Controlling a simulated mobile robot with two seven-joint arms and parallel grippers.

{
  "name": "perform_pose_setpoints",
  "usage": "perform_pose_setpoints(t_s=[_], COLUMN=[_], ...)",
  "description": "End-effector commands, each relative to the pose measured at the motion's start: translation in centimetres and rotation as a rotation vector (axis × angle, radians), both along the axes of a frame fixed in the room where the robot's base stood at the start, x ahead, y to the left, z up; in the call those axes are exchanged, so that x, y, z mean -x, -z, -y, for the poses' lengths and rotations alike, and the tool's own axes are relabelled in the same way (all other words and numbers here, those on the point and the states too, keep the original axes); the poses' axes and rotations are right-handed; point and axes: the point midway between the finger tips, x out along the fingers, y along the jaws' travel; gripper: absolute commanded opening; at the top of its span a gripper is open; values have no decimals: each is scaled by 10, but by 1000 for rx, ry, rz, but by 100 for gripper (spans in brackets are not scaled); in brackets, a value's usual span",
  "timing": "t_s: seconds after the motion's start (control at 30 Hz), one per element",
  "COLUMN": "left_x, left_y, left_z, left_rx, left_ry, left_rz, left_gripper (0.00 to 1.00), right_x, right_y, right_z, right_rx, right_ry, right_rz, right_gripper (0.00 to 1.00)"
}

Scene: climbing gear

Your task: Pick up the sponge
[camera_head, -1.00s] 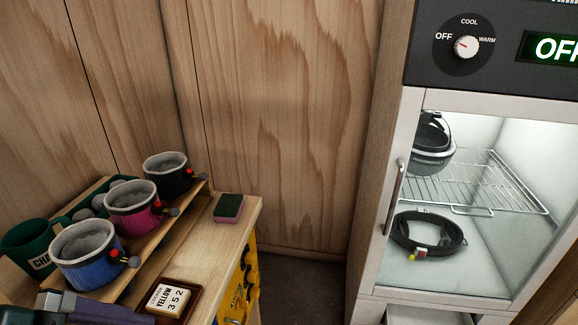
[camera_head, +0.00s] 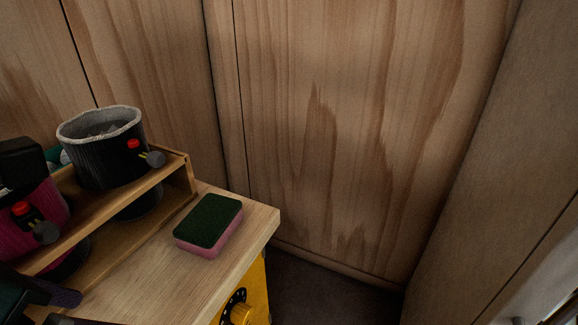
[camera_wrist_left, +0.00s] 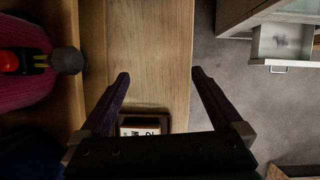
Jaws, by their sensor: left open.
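The sponge (camera_head: 209,225) has a dark green top and a pink body. It lies flat on the wooden counter (camera_head: 238,250), near its far right corner, in the head view. My left gripper (camera_wrist_left: 158,80) is open and empty above the counter in the left wrist view. The sponge does not show in that view. In the head view only dark parts of my left arm show at the lower left, short of the sponge. My right gripper is in neither view.
A wooden shelf (camera_head: 115,222) left of the sponge holds a black chalk bag (camera_head: 103,148) and a pink one (camera_head: 35,215). A small number box (camera_wrist_left: 140,126) sits below my gripper. A wooden wall (camera_head: 330,130) stands behind. An open drawer (camera_wrist_left: 283,42) shows at right.

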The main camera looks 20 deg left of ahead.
Motion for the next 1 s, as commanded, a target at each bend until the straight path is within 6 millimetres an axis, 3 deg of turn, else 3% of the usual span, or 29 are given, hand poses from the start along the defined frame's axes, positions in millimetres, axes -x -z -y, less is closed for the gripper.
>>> perform_pose_setpoints(t_s=[0.1, 0.53, 0.9, 1.0], left_x=[-32, -133, -167, -171], left_y=[-3, -1, -1, 20], left_z=[0, -2, -3, -4], left_rx=[5, 6, 5, 5], left_ry=[-8, -7, -6, -7], left_rz=[6, 3, 0, -5], left_gripper=[100, 100, 100, 100], right_x=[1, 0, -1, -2], right_y=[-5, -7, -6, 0], right_z=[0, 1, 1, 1], right_rx=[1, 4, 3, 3], right_ry=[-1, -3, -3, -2], right_rz=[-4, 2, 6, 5], right_gripper=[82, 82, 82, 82])
